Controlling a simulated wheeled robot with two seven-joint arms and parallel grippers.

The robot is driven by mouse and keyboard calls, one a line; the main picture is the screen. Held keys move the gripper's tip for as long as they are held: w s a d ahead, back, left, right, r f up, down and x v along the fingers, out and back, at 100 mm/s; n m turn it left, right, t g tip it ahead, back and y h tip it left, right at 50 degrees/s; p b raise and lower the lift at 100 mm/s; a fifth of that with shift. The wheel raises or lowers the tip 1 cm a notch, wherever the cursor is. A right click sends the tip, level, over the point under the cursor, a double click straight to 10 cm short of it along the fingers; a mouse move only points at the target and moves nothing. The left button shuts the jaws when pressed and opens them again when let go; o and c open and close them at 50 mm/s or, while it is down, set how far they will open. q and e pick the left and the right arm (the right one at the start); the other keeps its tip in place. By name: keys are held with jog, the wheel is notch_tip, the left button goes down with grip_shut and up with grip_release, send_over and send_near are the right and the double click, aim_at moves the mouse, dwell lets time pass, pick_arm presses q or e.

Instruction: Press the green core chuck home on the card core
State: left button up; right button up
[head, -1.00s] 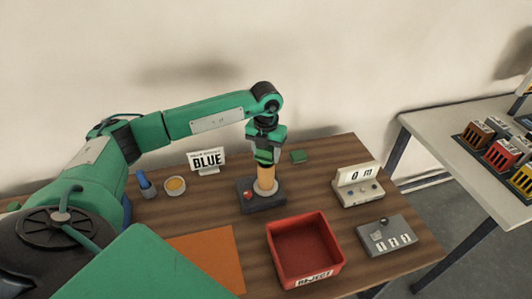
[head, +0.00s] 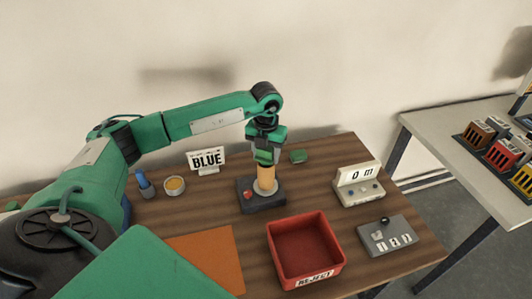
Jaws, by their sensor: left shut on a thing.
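The card core (head: 266,180) is a tan upright tube on a dark grey base with a red button (head: 248,195). My left gripper (head: 264,157) points straight down above the core and is shut on the green core chuck (head: 263,156), which sits at the core's top end. The fingers partly hide the chuck, so I cannot tell whether it is fully seated. My right gripper is not in view.
A red REJECT bin (head: 305,250) stands in front, with an orange mat (head: 205,260) to its left. A BLUE sign (head: 207,160), a blue chuck-like piece (head: 145,184) and a yellow dish (head: 174,186) stand left. A counter (head: 358,185) and grey box (head: 388,236) stand right.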

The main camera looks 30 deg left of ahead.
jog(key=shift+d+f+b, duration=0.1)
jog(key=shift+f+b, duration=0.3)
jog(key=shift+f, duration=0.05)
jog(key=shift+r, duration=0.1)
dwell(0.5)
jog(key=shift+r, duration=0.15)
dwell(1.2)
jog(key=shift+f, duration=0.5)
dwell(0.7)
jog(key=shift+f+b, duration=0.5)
jog(key=shift+b, duration=0.25)
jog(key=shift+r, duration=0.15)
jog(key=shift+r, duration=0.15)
dwell(0.4)
